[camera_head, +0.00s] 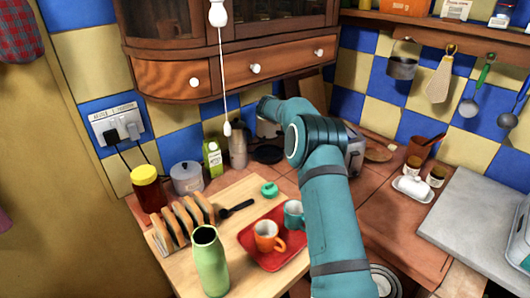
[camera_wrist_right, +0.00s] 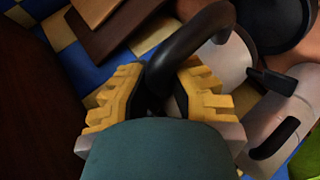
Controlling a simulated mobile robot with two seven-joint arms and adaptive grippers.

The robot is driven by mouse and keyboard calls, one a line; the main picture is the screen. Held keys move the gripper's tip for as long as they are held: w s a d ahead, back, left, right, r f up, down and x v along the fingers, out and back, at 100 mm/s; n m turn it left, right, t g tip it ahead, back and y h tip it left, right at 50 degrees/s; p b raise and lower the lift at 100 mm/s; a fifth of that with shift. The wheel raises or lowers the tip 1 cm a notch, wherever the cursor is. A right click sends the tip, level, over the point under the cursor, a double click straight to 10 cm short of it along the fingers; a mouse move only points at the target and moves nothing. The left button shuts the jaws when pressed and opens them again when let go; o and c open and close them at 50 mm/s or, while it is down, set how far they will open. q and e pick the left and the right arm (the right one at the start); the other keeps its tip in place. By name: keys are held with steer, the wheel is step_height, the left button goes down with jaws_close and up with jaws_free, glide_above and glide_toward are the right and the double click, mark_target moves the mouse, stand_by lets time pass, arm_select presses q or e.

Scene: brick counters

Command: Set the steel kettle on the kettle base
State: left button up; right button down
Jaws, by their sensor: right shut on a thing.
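The steel kettle (camera_wrist_right: 228,62) shows in the right wrist view as a pale metal body with a curved black handle (camera_wrist_right: 188,48). My right gripper (camera_wrist_right: 162,92) has its yellow-padded fingers shut on that handle. In the head view the kettle (camera_head: 266,128) is mostly hidden behind my right arm at the back of the counter. A round black disc, which looks like the kettle base (camera_head: 268,155), lies on the counter just in front of it; a dark round shape (camera_wrist_right: 283,22) shows beside the kettle in the wrist view. I cannot tell whether the kettle touches the counter. My left gripper is out of view.
A steel canister (camera_head: 238,148) and a green carton (camera_head: 212,158) stand left of the base. A toaster (camera_head: 355,150) is to the right, partly behind my arm. A wooden cupboard (camera_head: 230,50) hangs above. A red tray (camera_head: 262,250) with cups lies in front.

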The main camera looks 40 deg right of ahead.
mark_target(278, 135)
steer(key=shift+s+r, duration=0.1)
steer(key=shift+r, duration=0.05)
step_height(278, 135, down, 10)
steer(key=b, duration=0.3)
steer(key=shift+r, duration=0.25)
steer(key=shift+f, duration=0.1)
steer(key=c, duration=1.1)
jaws_free()
steer(key=shift+a+f, duration=0.1)
steer(key=shift+o, duration=0.2)
steer(key=shift+f, duration=0.1)
